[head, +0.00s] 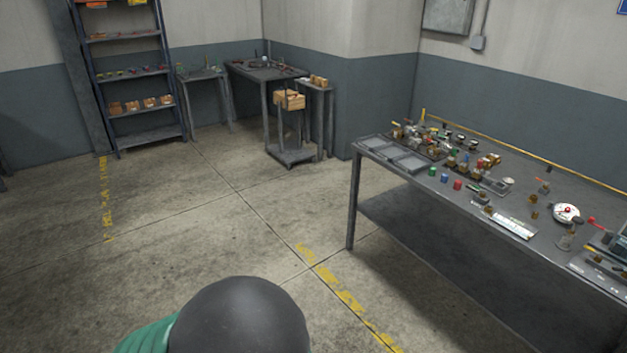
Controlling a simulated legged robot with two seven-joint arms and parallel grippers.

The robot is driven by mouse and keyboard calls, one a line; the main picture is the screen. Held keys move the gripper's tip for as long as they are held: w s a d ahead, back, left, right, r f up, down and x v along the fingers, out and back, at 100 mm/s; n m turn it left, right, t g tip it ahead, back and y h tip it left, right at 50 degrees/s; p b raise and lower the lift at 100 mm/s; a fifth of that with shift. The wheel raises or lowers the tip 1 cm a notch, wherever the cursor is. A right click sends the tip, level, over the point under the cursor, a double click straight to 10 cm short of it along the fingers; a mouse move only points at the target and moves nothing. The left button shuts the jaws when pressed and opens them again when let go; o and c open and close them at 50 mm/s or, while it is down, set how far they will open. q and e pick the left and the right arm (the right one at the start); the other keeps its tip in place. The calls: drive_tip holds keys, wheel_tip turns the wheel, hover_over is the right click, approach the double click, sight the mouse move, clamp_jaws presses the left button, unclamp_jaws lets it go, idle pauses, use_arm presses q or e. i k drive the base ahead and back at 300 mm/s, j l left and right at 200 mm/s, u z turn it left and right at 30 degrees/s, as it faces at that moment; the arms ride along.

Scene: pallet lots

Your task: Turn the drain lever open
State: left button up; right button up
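No part is clearly recognisable as the drain lever. A small red lever-like piece (596,221) shows at the right end of the long workbench (353,200), near the picture's right edge. It is too small to tell whether it is the drain lever or how it is turned. A round white piece with a red centre (566,212) lies to its left. Neither of my grippers is in view. A dark rounded part with a green ribbed piece at the bottom looks like my own body.
The workbench top holds trays (393,153), several small parts and red, blue and green cylinders (445,177). A shelf rack (125,75), side tables (265,72) and a cart with a wooden crate (291,100) stand at the back. The concrete floor between is clear.

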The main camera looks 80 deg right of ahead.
sight(594, 251)
drive_tip(key=z, duration=0.5)
drive_tip(key=k+l+z, duration=0.1)
drive_tip(key=z, duration=0.35)
drive_tip(key=l+z, duration=0.2)
drive_tip(key=z, duration=0.3)
drive_tip(key=l+z, duration=0.1)
drive_tip(key=z, duration=0.4)
drive_tip(key=l+z, duration=0.15)
drive_tip(key=z, duration=0.3)
drive_tip(key=l+z, duration=0.1)
drive_tip(key=z, duration=0.4)
drive_tip(key=i+l+z, duration=0.2)
drive_tip(key=l+z, duration=0.2)
drive_tip(key=i+l+z, duration=0.2)
drive_tip(key=z, duration=0.25)
drive_tip(key=i+l+z, duration=0.25)
drive_tip(key=z, duration=0.15)
drive_tip(key=i+l, duration=0.15)
drive_tip(key=i, duration=0.2)
drive_tip(key=i+l+z, duration=0.1)
drive_tip(key=i, duration=0.3)
